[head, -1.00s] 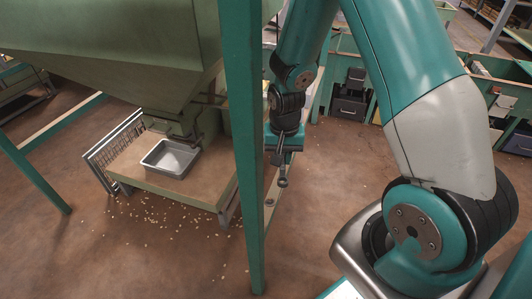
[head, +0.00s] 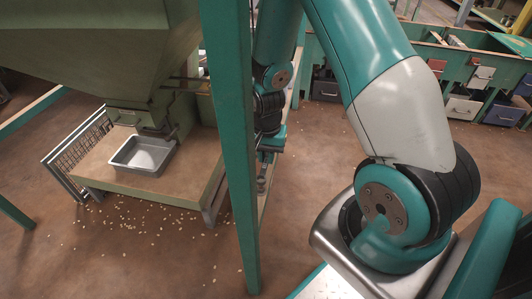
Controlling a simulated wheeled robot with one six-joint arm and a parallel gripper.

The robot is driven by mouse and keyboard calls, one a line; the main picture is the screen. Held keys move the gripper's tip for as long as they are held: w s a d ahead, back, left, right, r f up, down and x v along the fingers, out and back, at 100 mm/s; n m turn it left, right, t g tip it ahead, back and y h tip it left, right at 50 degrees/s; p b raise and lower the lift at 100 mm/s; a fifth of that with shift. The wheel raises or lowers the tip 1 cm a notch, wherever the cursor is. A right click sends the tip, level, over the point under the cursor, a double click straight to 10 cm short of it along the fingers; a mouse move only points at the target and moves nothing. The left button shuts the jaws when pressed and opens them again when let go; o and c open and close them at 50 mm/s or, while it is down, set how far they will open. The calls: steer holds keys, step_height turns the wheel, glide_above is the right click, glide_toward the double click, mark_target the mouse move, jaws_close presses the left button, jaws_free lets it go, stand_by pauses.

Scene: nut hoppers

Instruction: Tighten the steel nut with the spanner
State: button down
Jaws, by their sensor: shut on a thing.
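My gripper (head: 269,146) hangs low at the end of my arm, just right of a green post and partly hidden by it. It is shut on a small grey metal tool, which I take to be the spanner (head: 263,174), pointing down below the jaws. The spanner is small here, and its far end is hard to make out beside the post. I cannot make out the steel nut in this view.
The green upright post (head: 233,150) stands close in front of my gripper. A green hopper (head: 90,50) is at left, over a wooden platform (head: 100,172) with a grey metal tray (head: 118,158). Nuts lie scattered on the floor.

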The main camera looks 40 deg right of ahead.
steer(key=shift+a+f, duration=0.1)
steer(key=shift+f, duration=0.55)
steer(key=shift+f, duration=1.05)
stand_by(1.9)
stand_by(0.5)
steer(key=shift+s+d+m+p, duration=0.35)
steer(key=shift+s+m, duration=0.2)
steer(key=shift+m, duration=0.35)
steer(key=shift+s+d+m+p, duration=0.2)
steer(key=shift+s+m+p, duration=0.3)
steer(key=shift+m, duration=0.4)
steer(key=s+m+p, duration=0.2)
steer(key=s+m, duration=0.4)
steer(key=m, duration=0.4)
steer(key=shift+s+a+m, duration=0.25)
steer(key=shift+a+m, duration=0.05)
steer(key=shift+a, duration=0.15)
